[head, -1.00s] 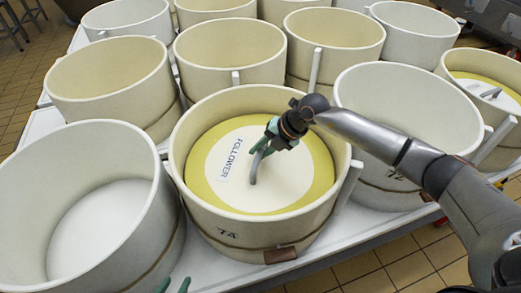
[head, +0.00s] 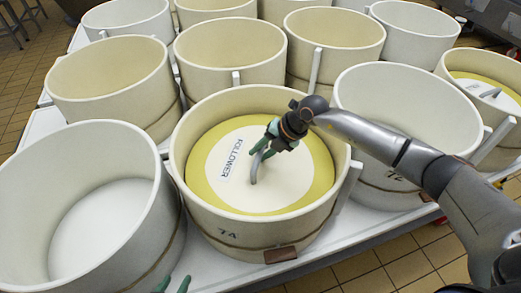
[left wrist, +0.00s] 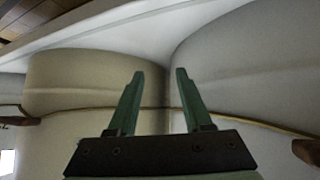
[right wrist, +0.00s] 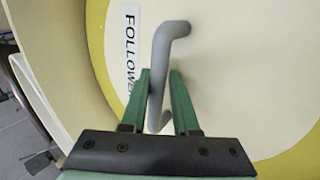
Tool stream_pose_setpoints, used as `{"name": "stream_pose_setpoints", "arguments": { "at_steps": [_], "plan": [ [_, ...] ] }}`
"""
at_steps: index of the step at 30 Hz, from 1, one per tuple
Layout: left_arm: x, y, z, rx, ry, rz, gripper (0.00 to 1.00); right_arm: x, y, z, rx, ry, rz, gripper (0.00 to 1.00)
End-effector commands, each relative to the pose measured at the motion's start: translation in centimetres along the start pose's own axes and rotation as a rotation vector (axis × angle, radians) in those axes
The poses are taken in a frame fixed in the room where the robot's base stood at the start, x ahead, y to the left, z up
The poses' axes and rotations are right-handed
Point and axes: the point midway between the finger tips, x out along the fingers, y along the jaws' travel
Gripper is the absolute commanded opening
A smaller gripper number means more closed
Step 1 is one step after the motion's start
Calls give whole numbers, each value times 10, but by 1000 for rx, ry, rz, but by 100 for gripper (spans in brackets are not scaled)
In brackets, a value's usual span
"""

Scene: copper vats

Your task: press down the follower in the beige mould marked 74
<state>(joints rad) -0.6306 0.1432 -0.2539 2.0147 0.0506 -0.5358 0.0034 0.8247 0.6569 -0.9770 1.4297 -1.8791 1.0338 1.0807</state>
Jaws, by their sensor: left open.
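The beige mould (head: 285,233) marked 74 stands at the front middle of the table. Inside it lies the yellow and white follower (head: 215,167) with the word FOLLOWER and a bent grey handle; the mould's wall rises above it all around.
An empty white mould (head: 100,225) stands left of mould 74, and another marked 72 (head: 395,200) stands close on its right. More moulds stand behind. A second follower (head: 505,98) lies in a mould at the far right.

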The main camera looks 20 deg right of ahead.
Motion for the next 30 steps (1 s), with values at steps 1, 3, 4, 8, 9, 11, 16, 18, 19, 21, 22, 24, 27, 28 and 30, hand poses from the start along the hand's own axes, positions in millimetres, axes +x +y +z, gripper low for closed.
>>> {"name": "stream_pose_setpoints", "arguments": {
  "at_steps": [1, 3, 4, 8, 9, 11, 16, 18, 19, 21, 22, 24, 27, 28, 30],
  "plan": [
    [0, 0, 0, 0, 0, 0, 50, 3, -4, -2, 2, 5, -9, 31],
    [0, 0, 0, 0, 0, 0, 50, 2, -4, -2, 2, 5, -8, 39],
    [0, 0, 0, 0, 0, 0, 50, 2, -4, -2, 2, 4, -7, 42],
    [0, 0, 0, 0, 0, 0, 50, 2, -3, -1, 2, 4, -7, 57],
    [0, 0, 0, 0, 0, 0, 50, 2, -4, -1, 2, 3, -8, 57],
    [0, 0, 0, 0, 0, 0, 50, 2, -4, -1, 2, 3, -8, 57],
    [0, 0, 0, 0, 1, 0, 50, 1, -5, 0, 2, 2, -10, 57],
    [0, 0, -1, 0, 1, 1, 50, -3, -5, 0, 2, 1, -10, 57],
    [0, 0, -1, 0, 1, 0, 50, -6, -5, 0, 2, 1, -10, 57],
    [-1, 0, -3, 0, 2, 0, 50, -16, -4, 1, 1, 0, -9, 57],
    [-2, 0, -4, 0, 3, 0, 50, -22, -3, 1, 1, -1, -7, 57],
    [-3, 0, -6, 0, 7, 0, 50, -38, -2, 1, 1, -3, -4, 57],
    [-4, 0, -8, 0, 13, -2, 50, -61, 0, 1, -1, -3, 0, 57],
    [-4, 0, -9, 0, 14, -2, 50, -68, 0, 1, -2, -4, 0, 57],
    [-4, -1, -8, -1, 13, -5, 50, -83, 1, 0, -3, -3, 2, 57]
  ]
}}
